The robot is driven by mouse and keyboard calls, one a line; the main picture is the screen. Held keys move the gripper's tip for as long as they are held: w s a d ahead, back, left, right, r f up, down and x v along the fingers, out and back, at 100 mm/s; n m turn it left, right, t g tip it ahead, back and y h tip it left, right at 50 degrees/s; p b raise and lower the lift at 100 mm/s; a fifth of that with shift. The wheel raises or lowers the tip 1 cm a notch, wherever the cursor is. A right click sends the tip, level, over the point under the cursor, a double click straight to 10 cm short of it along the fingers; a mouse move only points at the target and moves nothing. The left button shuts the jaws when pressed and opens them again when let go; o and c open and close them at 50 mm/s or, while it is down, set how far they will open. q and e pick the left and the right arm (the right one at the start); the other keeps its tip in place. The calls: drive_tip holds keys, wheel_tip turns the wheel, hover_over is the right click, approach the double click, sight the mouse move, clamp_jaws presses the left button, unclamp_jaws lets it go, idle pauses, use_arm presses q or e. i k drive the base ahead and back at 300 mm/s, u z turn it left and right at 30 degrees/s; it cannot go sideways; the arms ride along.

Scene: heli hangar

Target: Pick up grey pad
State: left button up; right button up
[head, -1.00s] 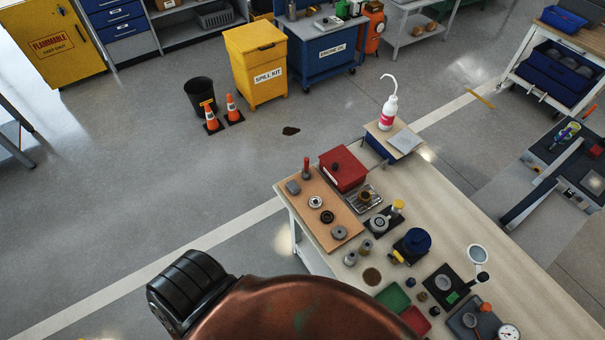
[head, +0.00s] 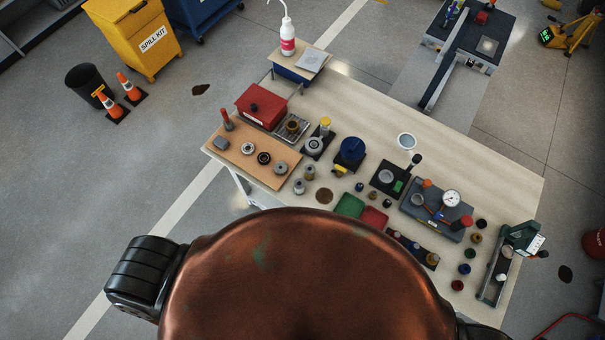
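A small dark grey block-like pad (head: 221,143) lies at the left end of a tan board (head: 235,160) on the workbench, in front of a red-handled tool (head: 227,120). A flat light-grey square sheet (head: 311,60) lies on a small raised stand at the bench's back left corner. I cannot tell from the picture alone which of the two is the grey pad. Nothing covers either one. Neither of my grippers is in view.
Near the pad are a red box (head: 262,104), metal rings and a blue round-topped item (head: 352,150). A white bottle (head: 287,38) stands on the stand. Gauges and coloured caps crowd the bench's front right. Traffic cones (head: 108,105) stand on the floor.

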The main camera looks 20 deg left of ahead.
sight(221, 142)
drive_tip(key=k, duration=1.3)
drive_tip(key=u, duration=0.7)
drive_tip(key=i, duration=1.45)
drive_tip(key=z, duration=0.15)
